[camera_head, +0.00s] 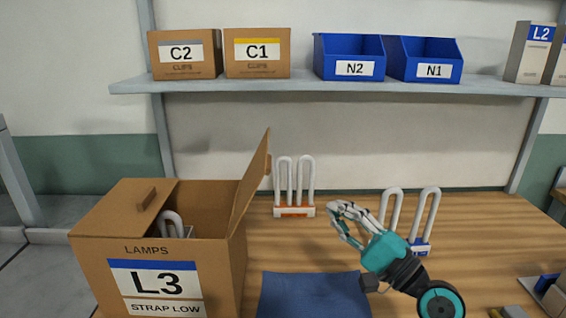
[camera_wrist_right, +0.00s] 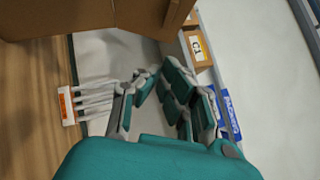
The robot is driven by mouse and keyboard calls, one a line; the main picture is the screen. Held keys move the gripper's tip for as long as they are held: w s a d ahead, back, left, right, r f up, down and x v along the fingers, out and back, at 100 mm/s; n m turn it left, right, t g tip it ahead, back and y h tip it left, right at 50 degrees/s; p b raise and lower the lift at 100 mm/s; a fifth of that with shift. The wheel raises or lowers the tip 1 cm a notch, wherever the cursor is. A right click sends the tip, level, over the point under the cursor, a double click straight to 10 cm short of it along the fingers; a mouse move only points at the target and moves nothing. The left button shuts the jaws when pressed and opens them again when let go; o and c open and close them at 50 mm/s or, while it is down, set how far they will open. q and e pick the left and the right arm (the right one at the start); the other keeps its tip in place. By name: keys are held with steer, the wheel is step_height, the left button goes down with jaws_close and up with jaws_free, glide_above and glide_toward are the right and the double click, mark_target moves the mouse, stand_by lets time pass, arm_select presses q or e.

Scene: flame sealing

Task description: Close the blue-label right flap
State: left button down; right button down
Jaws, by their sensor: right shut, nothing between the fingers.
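The blue-label box marked L3 (camera_head: 160,280) stands on the table at front left. Its right flap (camera_head: 251,182) stands up, leaning outward to the right. Its left flap (camera_head: 125,207) lies over the left part of the opening, and a white lamp (camera_head: 172,222) shows inside. My right gripper (camera_head: 340,210) is shut and empty, to the right of the box and apart from the flap. My left gripper is not in view.
An orange-based lamp (camera_head: 294,211) stands behind, between box and gripper. A blue-based lamp (camera_head: 420,247) stands just behind my right arm. A blue mat (camera_head: 310,295) lies right of the box. A shelf (camera_head: 300,85) with boxes and bins runs above.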

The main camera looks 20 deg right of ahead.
steer(key=s+a+r+p+x, duration=0.1)
steer(key=p+x, duration=0.4)
steer(key=x, duration=0.7)
steer(key=shift+s+a, duration=0.2)
steer(key=shift+a, duration=0.5)
steer(key=shift+r, duration=0.1)
